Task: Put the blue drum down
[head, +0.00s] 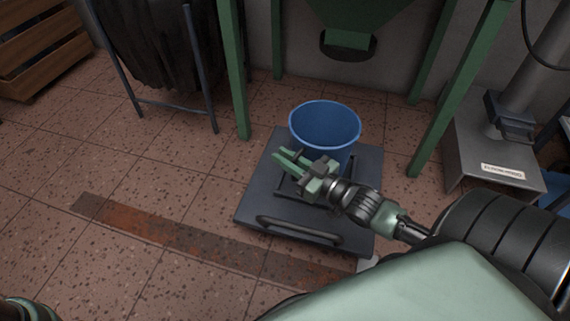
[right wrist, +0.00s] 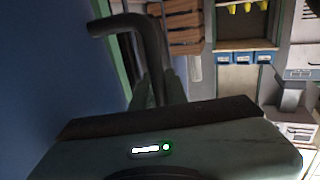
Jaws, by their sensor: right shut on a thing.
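The blue drum (head: 325,128) is upright and open-topped, over the back part of a dark platform (head: 262,212). My right gripper (head: 284,160) is at the drum's near side, shut on its dark handle. In the right wrist view the drum's blue wall (right wrist: 45,70) fills the left side, and the bent black handle (right wrist: 150,45) passes at the fingers. The drum's base is partly hidden by my gripper, so I cannot tell whether it touches the platform. My left gripper is not in view.
A green hopper (head: 350,38) on green legs stands over the back of the platform. A grey metal unit (head: 485,135) is at the right, and a dark bag on a blue frame (head: 155,45) at back left. The tiled floor left of the platform is clear.

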